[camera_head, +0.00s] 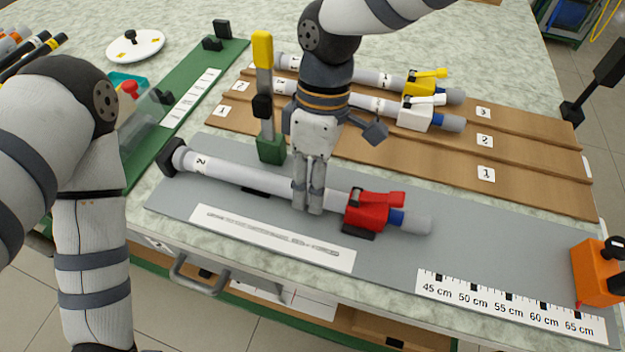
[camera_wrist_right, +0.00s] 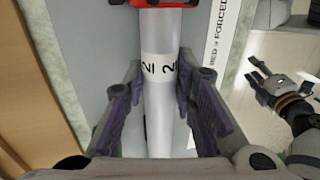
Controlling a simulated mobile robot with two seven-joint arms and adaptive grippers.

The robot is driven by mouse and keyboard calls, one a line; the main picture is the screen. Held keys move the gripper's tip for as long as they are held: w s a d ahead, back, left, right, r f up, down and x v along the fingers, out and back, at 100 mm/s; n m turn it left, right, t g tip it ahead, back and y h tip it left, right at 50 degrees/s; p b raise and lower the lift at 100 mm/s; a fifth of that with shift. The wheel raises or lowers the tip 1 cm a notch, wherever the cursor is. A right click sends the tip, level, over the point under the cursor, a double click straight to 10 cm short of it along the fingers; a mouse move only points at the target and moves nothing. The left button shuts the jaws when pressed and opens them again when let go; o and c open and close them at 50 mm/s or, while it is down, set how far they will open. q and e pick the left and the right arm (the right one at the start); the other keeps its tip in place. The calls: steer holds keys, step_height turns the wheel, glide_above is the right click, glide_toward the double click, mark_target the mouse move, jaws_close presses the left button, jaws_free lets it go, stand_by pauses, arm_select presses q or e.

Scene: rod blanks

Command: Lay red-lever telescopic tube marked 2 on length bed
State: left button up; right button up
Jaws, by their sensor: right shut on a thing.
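My right gripper (camera_head: 308,208) points down and is shut on the tube's middle. The right wrist view shows the tube (camera_wrist_right: 160,105) with its 2 label between the fingers (camera_wrist_right: 162,115). Whether the tube rests fully on the bed is unclear. My left gripper (camera_wrist_right: 258,78) shows small in the wrist view, its fingers apart and empty.
Behind the bed, a brown rack (camera_head: 380,150) holds a yellow-lever tube (camera_head: 375,77) and a white-lever tube (camera_head: 370,101). A yellow-topped post (camera_head: 263,55) stands close to my right gripper. An orange block (camera_head: 597,272) stands at the bed's right end, beside a centimetre scale (camera_head: 510,305).

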steer(key=shift+f, duration=0.15)
steer(key=o, duration=0.9)
steer(key=shift+o, duration=0.2)
steer(key=v, duration=1.2)
